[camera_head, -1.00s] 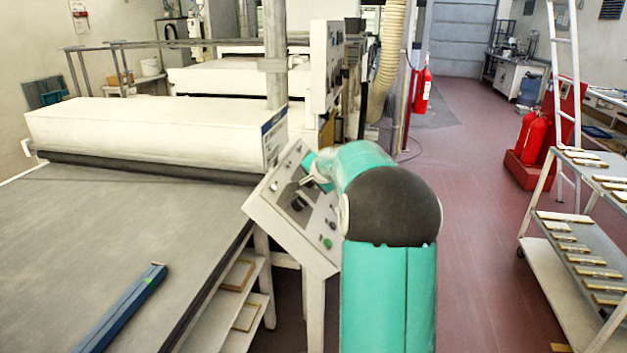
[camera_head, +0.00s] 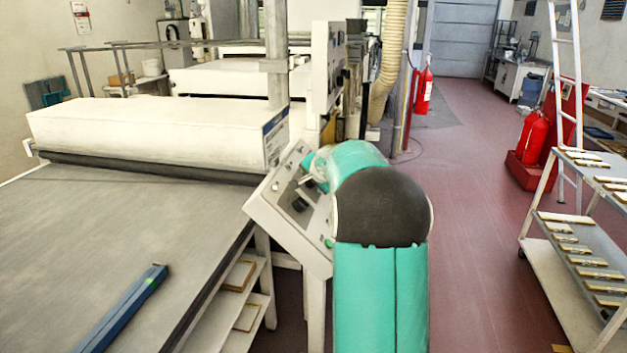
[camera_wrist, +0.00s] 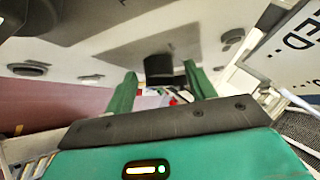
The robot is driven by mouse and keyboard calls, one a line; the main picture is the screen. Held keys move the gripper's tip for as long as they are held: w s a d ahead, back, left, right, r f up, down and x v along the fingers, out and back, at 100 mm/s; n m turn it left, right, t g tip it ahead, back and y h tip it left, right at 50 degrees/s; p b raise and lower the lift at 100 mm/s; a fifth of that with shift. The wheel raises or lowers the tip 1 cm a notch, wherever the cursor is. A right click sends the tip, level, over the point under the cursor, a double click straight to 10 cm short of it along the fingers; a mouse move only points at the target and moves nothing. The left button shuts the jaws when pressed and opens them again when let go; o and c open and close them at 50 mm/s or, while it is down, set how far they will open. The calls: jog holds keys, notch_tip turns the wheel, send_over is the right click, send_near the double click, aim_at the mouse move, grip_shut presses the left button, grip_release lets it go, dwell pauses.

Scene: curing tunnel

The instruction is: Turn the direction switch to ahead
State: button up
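The sloped control panel (camera_head: 268,212) stands at the end of the conveyor, with a black knob (camera_head: 299,205) on its face. I cannot read which switch is the direction one. In the wrist view a dark knob (camera_wrist: 158,68) on a grey plate lies between and beyond the two green fingers of my gripper (camera_wrist: 160,72). The fingers are apart, one on each side of the knob, and I cannot tell whether they touch it. In the head view my arm covers the right part of the panel and most of my gripper.
The conveyor belt (camera_head: 90,235) fills the left, with a blue bar (camera_head: 122,308) on it. A white oven housing (camera_head: 150,128) stands behind. A shelf trolley (camera_head: 555,265) and red extinguishers (camera_head: 533,138) stand to the right. The red floor (camera_head: 470,220) between is clear.

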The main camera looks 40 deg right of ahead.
jog(key=v, duration=1.3)
jog(key=shift+s+r, duration=0.2)
jog(key=shift+s, duration=0.1)
jog(key=s+a+n+g+y, duration=0.15)
jog(key=s+a+n, duration=0.25)
jog(key=a, duration=0.9)
jog(key=s+a+n+y, duration=0.2)
jog(key=s+a+n, duration=0.25)
jog(key=a, duration=0.75)
jog(key=s+a+f+n+g, duration=0.1)
jog(key=s+a+f+n, duration=0.3)
jog(key=s+a, duration=0.2)
jog(key=s+a+f+n+g, duration=0.1)
jog(key=s+a+f+n, duration=0.2)
jog(key=s+a, duration=0.3)
jog(key=s+f+y, duration=0.1)
jog(key=s, duration=0.3)
jog(key=shift+n, duration=0.35)
